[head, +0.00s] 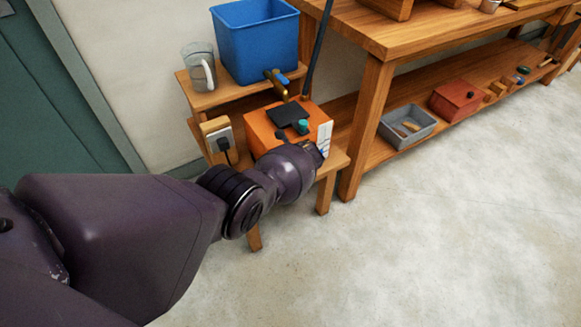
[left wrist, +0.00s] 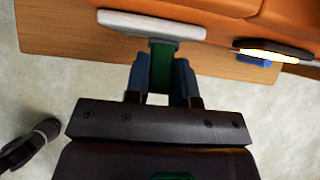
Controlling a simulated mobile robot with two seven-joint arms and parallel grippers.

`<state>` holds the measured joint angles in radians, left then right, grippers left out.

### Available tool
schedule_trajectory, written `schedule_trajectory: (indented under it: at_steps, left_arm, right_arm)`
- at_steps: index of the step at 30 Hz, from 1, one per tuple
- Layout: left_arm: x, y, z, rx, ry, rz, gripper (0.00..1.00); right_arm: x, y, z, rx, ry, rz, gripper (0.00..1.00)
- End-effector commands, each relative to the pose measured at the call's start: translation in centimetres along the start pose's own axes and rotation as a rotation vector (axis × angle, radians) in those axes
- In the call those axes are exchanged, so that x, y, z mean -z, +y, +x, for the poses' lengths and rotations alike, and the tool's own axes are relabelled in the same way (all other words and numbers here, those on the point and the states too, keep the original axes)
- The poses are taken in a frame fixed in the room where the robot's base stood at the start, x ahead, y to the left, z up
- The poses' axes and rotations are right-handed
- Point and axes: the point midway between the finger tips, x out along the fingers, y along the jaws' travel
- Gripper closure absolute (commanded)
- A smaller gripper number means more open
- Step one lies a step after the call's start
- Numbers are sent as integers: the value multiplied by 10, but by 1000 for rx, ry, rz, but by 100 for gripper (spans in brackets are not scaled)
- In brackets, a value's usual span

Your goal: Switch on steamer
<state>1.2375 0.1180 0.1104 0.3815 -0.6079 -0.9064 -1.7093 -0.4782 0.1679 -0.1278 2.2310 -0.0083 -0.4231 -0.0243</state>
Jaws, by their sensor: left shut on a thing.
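The steamer (head: 268,128) is an orange box on a low wooden stand, with a dark plate and a teal knob (head: 302,126) on top. Its orange side fills the top of the left wrist view (left wrist: 225,6). My left gripper (head: 316,152) is at the steamer's front right corner, partly hidden by my wrist. In the left wrist view, my left gripper (left wrist: 161,66) is shut on a narrow green part (left wrist: 162,72) below a pale grey plate (left wrist: 150,24). A bright yellow-white strip (left wrist: 270,52) shows to the right.
A plug in a socket block (head: 219,136) is left of the steamer. A blue tub (head: 255,45) and a clear jug (head: 199,70) stand on the shelf behind. A brass tap (head: 276,83) is close above. A workbench (head: 370,125) stands right; the floor in front is clear.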

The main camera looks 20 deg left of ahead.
Motion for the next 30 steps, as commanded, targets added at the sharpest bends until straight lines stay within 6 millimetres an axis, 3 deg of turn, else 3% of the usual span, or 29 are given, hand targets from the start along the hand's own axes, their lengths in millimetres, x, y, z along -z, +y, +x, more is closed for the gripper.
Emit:
schedule_trajectory:
  at_steps: [16, 17, 21, 30]
  left_arm:
    - [2, 1, 1, -2, 21, 0, 100]
    - [2, 1, 1, -2, 21, 0, 72]
    - [2, 1, 1, -1, 20, 0, 51]
    - [0, 0, -2, 0, 17, -1, 51]
  right_arm:
    - [-2, 0, -1, 0, -5, 3, 100]
    - [-2, 0, -1, 0, -5, 3, 100]
    - [-2, 0, -1, 0, -5, 3, 100]
    - [1, 0, -1, 0, 1, 3, 100]
